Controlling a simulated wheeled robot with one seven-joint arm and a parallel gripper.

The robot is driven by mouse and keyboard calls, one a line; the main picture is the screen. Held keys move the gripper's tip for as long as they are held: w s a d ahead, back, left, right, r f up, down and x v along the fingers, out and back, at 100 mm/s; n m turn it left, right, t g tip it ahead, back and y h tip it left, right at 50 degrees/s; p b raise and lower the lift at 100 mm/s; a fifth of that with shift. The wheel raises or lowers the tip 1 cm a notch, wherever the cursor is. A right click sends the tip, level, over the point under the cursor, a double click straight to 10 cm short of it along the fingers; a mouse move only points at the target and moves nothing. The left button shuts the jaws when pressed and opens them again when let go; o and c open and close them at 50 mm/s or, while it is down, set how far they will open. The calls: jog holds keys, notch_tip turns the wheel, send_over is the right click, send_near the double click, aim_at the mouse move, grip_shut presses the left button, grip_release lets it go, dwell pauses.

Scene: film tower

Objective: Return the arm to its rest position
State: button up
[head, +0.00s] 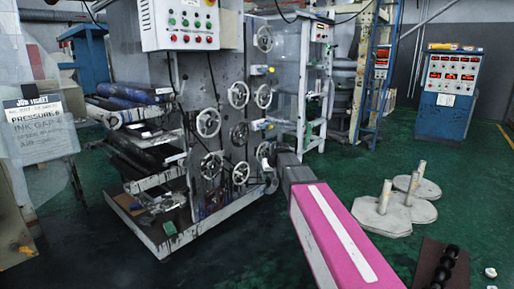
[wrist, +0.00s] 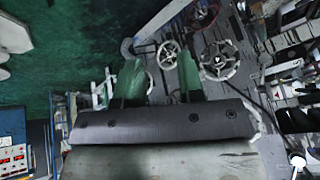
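My arm (head: 335,240), pink with a white stripe, reaches from the lower right toward the machine with the white handwheels (head: 208,123). Its dark end, with my gripper (head: 268,158), is close to the lower handwheels; whether it touches one cannot be told. In the wrist view my gripper (wrist: 158,82) shows two greenish fingers standing apart, with nothing clearly held between them. A handwheel (wrist: 169,54) shows beyond the gap, and a larger one (wrist: 219,61) lies to the right of the fingers.
A control box (head: 182,24) with buttons overhangs the machine. Dark rollers (head: 130,92) sit at its left side. Round-based posts (head: 395,208) stand on the green floor at right. A blue control cabinet (head: 450,97) stands at the back right. Open floor (head: 335,165) lies between.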

jog(key=s+d+f+m+g+h, duration=0.1)
jog(key=s+d+f, duration=0.3)
jog(key=s+f, duration=0.3)
jog(key=s+d+f+g+h, duration=0.1)
jog(key=s+d+f, duration=0.4)
jog(key=s, duration=0.6)
jog(key=s+d+f+m+g, duration=0.1)
jog(key=s+d+f, duration=0.3)
jog(key=s+f, duration=0.4)
jog(key=shift+s+d+f+m+g+h, duration=0.2)
jog(key=shift+s+f+m+g+h, duration=0.15)
jog(key=shift+s+g, duration=0.5)
jog(key=shift+w, duration=0.1)
